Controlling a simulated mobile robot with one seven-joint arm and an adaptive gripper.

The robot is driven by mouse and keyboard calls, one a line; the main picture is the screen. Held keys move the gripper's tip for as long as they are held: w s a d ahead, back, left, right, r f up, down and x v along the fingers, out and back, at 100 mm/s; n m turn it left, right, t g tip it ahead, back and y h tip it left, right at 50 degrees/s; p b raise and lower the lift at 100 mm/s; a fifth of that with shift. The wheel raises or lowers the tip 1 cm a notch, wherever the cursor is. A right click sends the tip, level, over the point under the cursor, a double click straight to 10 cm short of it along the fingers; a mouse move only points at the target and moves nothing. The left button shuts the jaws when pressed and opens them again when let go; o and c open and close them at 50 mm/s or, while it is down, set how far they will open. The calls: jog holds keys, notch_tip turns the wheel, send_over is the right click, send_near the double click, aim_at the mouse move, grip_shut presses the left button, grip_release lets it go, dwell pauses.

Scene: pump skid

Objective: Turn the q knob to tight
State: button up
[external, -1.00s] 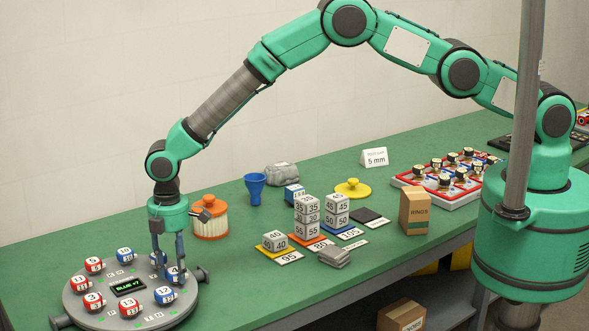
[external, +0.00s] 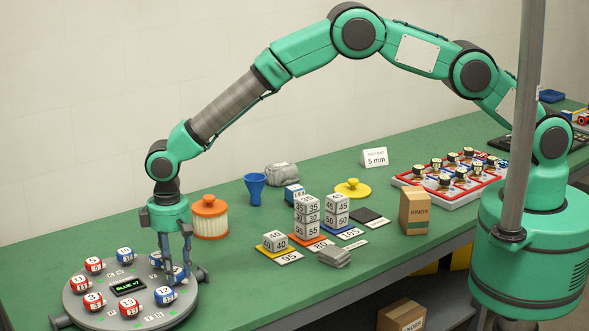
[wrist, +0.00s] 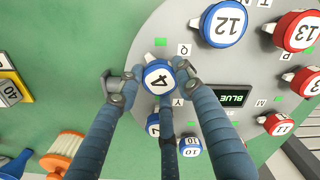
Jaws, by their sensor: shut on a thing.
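The round grey dial board (external: 95,310) stands at the front left of the bench, ringed by red and blue numbered knobs. My gripper (external: 174,272) points down at its right side, its fingers around the blue knob marked 4 (wrist: 158,77). In the wrist view, my gripper (wrist: 160,84) has fingers on both sides of this knob, shut on it. A small Q label (wrist: 184,49) lies beside it, between it and the blue 12 knob (wrist: 224,24). The board's display (external: 128,286) reads "BLUE +7". The fingers partly hide knob 4 in the external view.
Close by are an orange-lidded filter (external: 210,217) and a blue funnel (external: 256,188). Numbered blocks (external: 307,217) stand in stacks mid-bench, and a brown box (external: 414,210) stands farther right. Other knobs, such as the red 13 (external: 130,306), sit close around the fingers.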

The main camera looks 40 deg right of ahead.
aim_at(174, 270)
jog(key=m+b, duration=0.1)
jog(key=m, duration=0.4)
jog(key=shift+a+r+m, duration=0.1)
jog(key=shift+m, duration=0.3)
jog(key=o, duration=1.1)
jog(key=shift+o, duration=0.2)
notch_tip(174, 270, up, 12)
dwell(0.4)
